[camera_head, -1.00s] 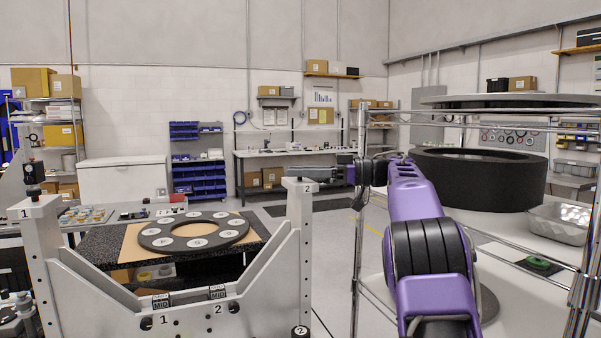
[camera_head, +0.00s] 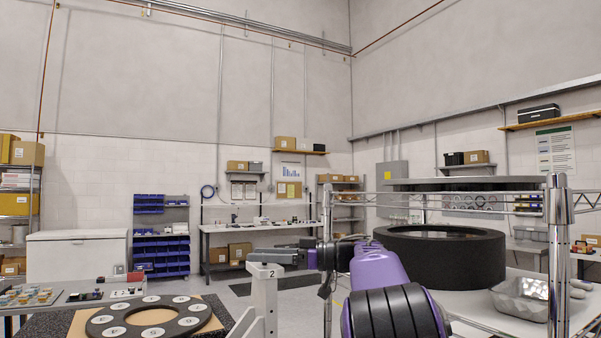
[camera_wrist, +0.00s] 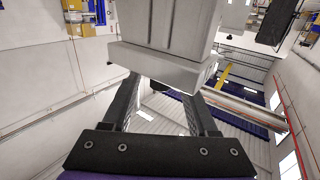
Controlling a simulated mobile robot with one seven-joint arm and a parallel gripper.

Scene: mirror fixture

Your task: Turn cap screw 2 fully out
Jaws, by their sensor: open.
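The fixture post marked 2 (camera_head: 264,290) stands at the bottom centre of the head view. My gripper (camera_head: 272,256) points left at the top of this post. In the wrist view my gripper (camera_wrist: 162,88) has its two dark fingers apart. The pale block of the post (camera_wrist: 150,62) fills the space ahead of the fingers. A dark rounded shape shows between the fingertips under the block; I cannot tell whether it is cap screw 2. No cap screw can be made out clearly in the head view.
A dark ring plate with white discs (camera_head: 103,330) lies at lower left. At right a wire rack (camera_head: 557,250) holds a large black ring (camera_head: 470,262) and a metal tray (camera_head: 522,298). A workbench (camera_head: 208,240) and blue bin shelf (camera_head: 161,250) stand farther back.

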